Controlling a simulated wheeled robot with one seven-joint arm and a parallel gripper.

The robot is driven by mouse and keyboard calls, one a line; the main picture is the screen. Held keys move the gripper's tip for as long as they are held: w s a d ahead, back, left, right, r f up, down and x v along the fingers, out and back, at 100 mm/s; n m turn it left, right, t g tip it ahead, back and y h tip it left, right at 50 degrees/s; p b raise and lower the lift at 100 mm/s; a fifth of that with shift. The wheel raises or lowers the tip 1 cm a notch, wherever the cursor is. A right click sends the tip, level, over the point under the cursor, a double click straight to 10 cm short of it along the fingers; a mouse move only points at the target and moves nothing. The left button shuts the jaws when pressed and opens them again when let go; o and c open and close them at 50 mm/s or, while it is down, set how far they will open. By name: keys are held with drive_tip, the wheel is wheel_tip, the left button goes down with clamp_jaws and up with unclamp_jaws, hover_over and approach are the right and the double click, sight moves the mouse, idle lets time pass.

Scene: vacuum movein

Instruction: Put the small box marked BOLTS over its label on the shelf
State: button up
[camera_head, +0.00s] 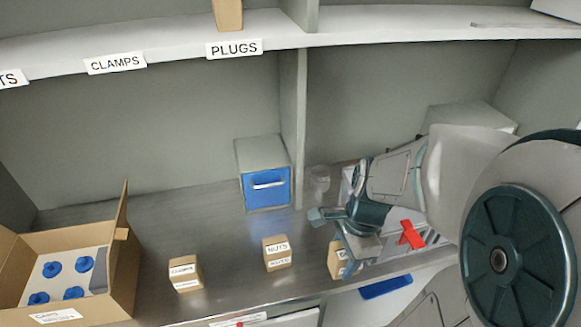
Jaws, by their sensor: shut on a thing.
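My gripper (346,256) reaches in from the right, pointing down at the worktop. It is shut on a small cardboard box (334,263). The gripper covers much of this box and its label, so I cannot read the marking. I cannot tell whether the box touches the worktop. The shelf (160,32) runs along the top with labels on its front edge. One label (12,79), cut by the left picture edge, shows only "TS". The CLAMPS label (115,63) and the PLUGS label (234,49) are to its right.
A box (228,14) stands above PLUGS. On the worktop (215,225) are a CLAMPS box (185,273), a NUTS box (277,252), a blue-fronted drawer box (265,185) and an open carton (117,275) with blue-capped items. A vertical divider (293,125) stands mid-view. A red object (411,235) lies right.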

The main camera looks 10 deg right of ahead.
drive_tip(key=w+p, duration=0.1)
drive_tip(key=w, duration=0.4)
drive_tip(key=w+f, duration=0.1)
drive_tip(key=w, duration=0.5)
drive_tip(key=w+f+p, duration=0.1)
drive_tip(key=w, duration=0.5)
drive_tip(key=shift+w+f+p, duration=0.15)
drive_tip(key=shift+w+p, duration=0.05)
drive_tip(key=shift+p, duration=0.15)
wheel_tip(320, 180, down, 4)
drive_tip(key=shift+s+r, duration=0.1)
drive_tip(key=shift+r, duration=0.1)
drive_tip(key=shift+w+f+p, duration=0.25)
drive_tip(key=shift+f+p, duration=0.15)
drive_tip(key=shift+f, duration=0.1)
drive_tip(key=shift+f, duration=0.15)
drive_tip(key=shift+f, duration=0.15)
drive_tip(key=o, duration=1.1)
